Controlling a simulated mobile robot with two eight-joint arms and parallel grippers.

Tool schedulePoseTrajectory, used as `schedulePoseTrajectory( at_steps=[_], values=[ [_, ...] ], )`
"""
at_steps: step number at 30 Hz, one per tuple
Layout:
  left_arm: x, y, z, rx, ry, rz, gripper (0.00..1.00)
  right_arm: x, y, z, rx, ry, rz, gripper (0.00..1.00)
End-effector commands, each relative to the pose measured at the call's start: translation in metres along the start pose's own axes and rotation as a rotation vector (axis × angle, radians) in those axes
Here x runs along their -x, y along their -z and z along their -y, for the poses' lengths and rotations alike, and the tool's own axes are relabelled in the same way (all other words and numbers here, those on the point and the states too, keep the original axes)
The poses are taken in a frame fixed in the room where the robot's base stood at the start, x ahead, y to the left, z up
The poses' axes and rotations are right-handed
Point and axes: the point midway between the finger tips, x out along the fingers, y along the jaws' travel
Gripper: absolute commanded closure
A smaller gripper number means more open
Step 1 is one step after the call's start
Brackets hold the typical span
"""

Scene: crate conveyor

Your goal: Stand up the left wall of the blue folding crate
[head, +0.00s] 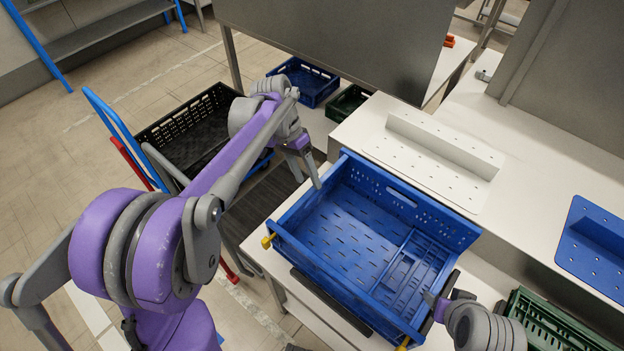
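The blue folding crate (420,213) sits on a white-topped table. Its back wall, with a handle slot, and its front wall (345,283) stand up. The left wall (312,188) shows as a narrow blue band between them; it looks raised, but I cannot tell whether it is fully upright. A slatted panel (412,262) lies low inside at the right. My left gripper (308,182) is above the left wall, fingers apart, one tip at or very near its top edge. My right gripper (440,300) is beside the crate's right front corner; its finger gap is unclear.
Yellow latches (267,241) show at the crate's front corners. A white perforated plate (430,160) lies behind it, a blue bracket (595,240) at right. A green crate (560,322) is at lower right. A black crate (190,130) stands on a trolley at left.

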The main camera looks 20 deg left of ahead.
Motion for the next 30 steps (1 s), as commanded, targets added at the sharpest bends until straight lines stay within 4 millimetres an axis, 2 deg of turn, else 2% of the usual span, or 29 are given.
schedulePoseTrajectory(
  at_steps=[30],
  values=[
    [0.06,0.001,0.037,-0.001,-0.003,0.0,0.43,0.022,0.025,0.0,0.0,0.0,-0.023,0.43]
  ],
)
